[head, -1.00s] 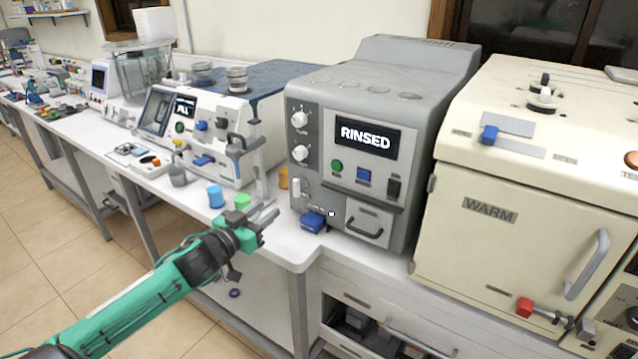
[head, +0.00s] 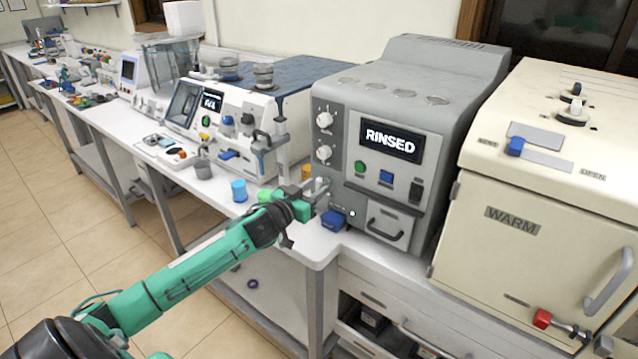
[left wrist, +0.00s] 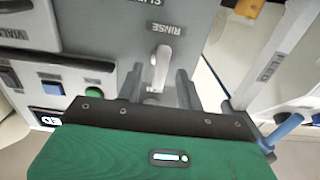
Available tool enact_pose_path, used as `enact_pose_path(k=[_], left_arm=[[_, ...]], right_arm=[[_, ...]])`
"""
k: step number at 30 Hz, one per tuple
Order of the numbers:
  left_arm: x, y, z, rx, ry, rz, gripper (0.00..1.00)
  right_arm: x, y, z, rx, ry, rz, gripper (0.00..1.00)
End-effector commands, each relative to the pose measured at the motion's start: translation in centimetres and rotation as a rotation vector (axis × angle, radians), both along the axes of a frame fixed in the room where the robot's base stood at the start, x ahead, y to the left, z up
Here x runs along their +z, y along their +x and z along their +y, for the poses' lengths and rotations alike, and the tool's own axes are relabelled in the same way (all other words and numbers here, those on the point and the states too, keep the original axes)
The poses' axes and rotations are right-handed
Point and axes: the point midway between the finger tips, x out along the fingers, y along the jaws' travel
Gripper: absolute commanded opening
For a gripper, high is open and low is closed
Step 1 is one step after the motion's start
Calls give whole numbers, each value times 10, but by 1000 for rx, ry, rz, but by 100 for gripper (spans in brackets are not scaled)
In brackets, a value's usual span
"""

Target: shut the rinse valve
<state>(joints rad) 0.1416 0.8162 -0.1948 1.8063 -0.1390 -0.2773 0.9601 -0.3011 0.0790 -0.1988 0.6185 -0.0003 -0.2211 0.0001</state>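The grey machine with the "RINSED" screen (head: 390,141) stands at the centre of the head view. In the left wrist view its rinse valve is a pale lever (left wrist: 160,66) beside the "RINSE" label, pointing towards my gripper. My left gripper (head: 316,194) is at the lower left of the machine's front in the head view. In the left wrist view the left gripper (left wrist: 157,86) is open, one finger on each side of the lever's end. I cannot tell whether either finger touches it. My right gripper is not in view.
A blue block-like part (head: 334,219) sits just below the gripper at the machine's base. A blue cup (head: 239,190) stands left on the white bench (head: 318,248). A cream oven marked "WARM" (head: 530,190) stands close on the right.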

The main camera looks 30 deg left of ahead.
Motion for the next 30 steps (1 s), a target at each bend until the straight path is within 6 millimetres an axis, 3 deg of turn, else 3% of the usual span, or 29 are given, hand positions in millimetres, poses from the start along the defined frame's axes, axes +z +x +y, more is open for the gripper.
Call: enact_pose_path(k=[7,19,24,30], left_arm=[[0,21,-2,0,0,-1,36],[0,25,-2,0,0,0,36],[0,24,-2,0,0,0,3],[0,24,-2,0,3,0,0]], right_arm=[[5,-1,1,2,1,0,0],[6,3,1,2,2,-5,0],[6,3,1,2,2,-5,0],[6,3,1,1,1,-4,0]])
